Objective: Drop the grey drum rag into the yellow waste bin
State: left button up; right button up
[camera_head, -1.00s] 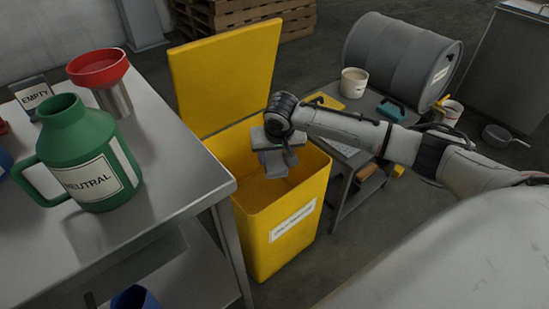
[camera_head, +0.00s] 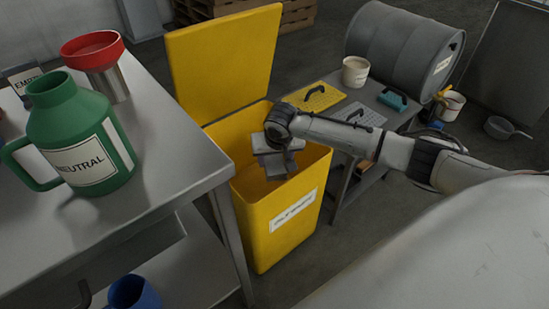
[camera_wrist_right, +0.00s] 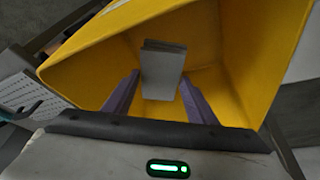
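The yellow waste bin (camera_head: 285,225) stands on the floor beside the steel bench, its lid (camera_head: 225,65) raised. My right gripper (camera_head: 277,158) reaches over the bin's opening from the right. The grey drum rag (camera_head: 272,163) is at its fingertips, over or just inside the opening. In the right wrist view the rag (camera_wrist_right: 163,70) looks like a folded grey slab between the two fingers (camera_wrist_right: 160,90), which appear to touch its sides. The yellow bin walls (camera_wrist_right: 262,60) surround it there. My left gripper is not in view.
The steel bench (camera_head: 170,150) at left holds a green NEUTRAL jug (camera_head: 75,130) and a red-topped funnel (camera_head: 95,55).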

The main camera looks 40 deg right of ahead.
jog(key=o, duration=0.4)
jog(key=shift+c, duration=0.2)
jog(key=shift+r, duration=0.15)
pick_arm(q)
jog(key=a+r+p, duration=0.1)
jog(key=p, duration=0.1)
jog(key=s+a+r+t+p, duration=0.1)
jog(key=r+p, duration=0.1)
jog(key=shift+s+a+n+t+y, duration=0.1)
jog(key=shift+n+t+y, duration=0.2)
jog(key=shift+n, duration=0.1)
pick_arm(e)
jog(key=v, duration=1)
jog(key=shift+s, duration=0.1)
